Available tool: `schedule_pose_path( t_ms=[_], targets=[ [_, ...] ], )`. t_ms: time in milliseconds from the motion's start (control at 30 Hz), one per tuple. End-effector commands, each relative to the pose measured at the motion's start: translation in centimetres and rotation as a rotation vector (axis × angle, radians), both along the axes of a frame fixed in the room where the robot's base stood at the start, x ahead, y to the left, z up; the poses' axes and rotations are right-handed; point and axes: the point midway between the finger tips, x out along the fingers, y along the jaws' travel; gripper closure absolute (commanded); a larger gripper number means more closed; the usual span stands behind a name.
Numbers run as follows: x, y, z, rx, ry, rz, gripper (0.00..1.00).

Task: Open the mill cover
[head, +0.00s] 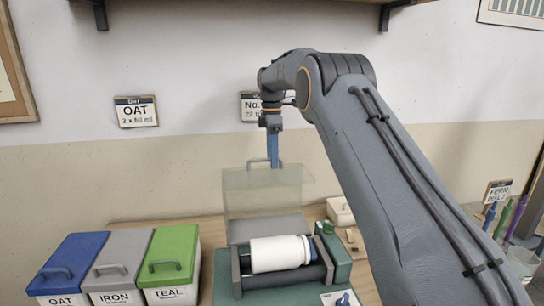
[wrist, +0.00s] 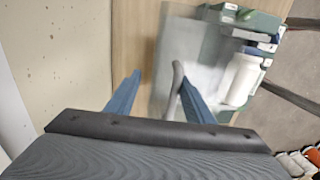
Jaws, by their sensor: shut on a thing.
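The mill (head: 319,277) is a green-based machine with dark rollers; a white jar (head: 281,254) lies on its side on them. Its cover (head: 262,191), a see-through pale green panel, stands raised behind the jar, above the mill's back. In the wrist view the cover (wrist: 185,50) is a hazy sheet beside the mill. My gripper (head: 274,160) points down at the cover's top edge, shut on its thin grey handle (wrist: 176,82). In the wrist view, the blue fingers (wrist: 158,98) flank the handle; the exact contact is blurred.
Bins with blue, grey and green lids (head: 74,262) (head: 118,260) (head: 172,254) stand left of the mill. A small cream box (head: 340,211) sits behind it on the right. A cup with coloured tools (head: 522,262) is at far right. A shelf is above; the wall is close behind.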

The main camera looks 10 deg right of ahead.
Motion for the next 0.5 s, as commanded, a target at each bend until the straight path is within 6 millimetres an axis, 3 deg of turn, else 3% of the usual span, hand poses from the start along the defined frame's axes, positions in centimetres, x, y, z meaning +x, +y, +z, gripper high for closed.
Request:
schedule_pose_path(
  t_ms=[367,500],
  targets=[
    [0.6,0.0,1.3,0.001,-0.029,0.000,0.71],
    [0.8,0.1,2.9,0.001,-0.031,0.001,0.71]
  ],
)
